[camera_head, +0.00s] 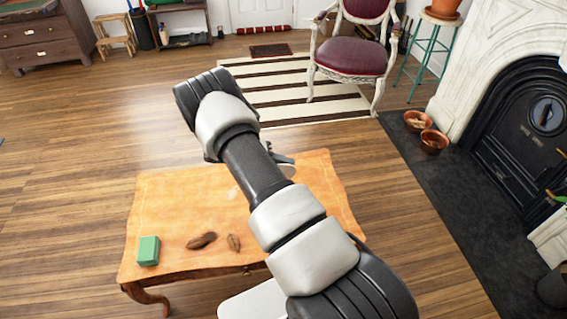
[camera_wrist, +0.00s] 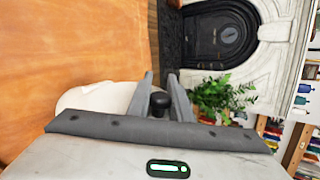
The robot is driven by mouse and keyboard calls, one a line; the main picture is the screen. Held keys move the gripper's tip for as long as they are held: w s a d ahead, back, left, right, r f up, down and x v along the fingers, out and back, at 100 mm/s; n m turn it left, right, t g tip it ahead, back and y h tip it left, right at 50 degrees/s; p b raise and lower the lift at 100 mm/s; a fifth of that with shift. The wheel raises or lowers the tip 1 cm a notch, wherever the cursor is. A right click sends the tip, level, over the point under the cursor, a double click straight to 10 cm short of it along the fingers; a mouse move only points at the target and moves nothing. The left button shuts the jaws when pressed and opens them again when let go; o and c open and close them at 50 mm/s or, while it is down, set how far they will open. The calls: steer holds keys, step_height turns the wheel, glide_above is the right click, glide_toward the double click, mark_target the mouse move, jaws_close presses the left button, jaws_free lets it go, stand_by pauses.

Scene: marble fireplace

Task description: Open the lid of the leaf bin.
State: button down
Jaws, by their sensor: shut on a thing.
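In the wrist view my gripper (camera_wrist: 162,82) has its two grey fingers on either side of a black knob (camera_wrist: 160,102), and is shut on it. A smooth cream rounded surface (camera_wrist: 95,97) shows beside the knob, partly behind the gripper body; it looks like the leaf bin's lid. I cannot tell whether that lid is raised. In the head view my arm covers most of this spot, above the far part of the wooden table, and the bin cannot be made out.
The orange wooden table (camera_head: 180,205) bears a green box (camera_head: 148,250) and two brown pods (camera_head: 201,240) near its front edge. Terracotta bowls (camera_head: 433,141) sit on the dark hearth at right, by the fireplace (camera_head: 530,125). A red chair (camera_head: 352,57) stands behind. Floor at left is clear.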

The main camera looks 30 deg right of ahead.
steer(key=shift+w+d+f+g+b, duration=0.1)
steer(key=shift+w+d+g+b, duration=0.05)
steer(key=shift+w+b, duration=0.3)
steer(key=shift+w+d+f+g+b, duration=0.1)
steer(key=shift+w+d+g+b, duration=0.1)
steer(key=shift+w, duration=0.35)
steer(key=shift+a+n, duration=0.1)
steer(key=shift+n, duration=0.2)
steer(key=c, duration=1.6)
jaws_free()
steer(key=p+v, duration=0.1)
steer(key=v, duration=1.6)
steer(key=shift+s+a+r+p, duration=0.1)
steer(key=shift+r+p, duration=0.2)
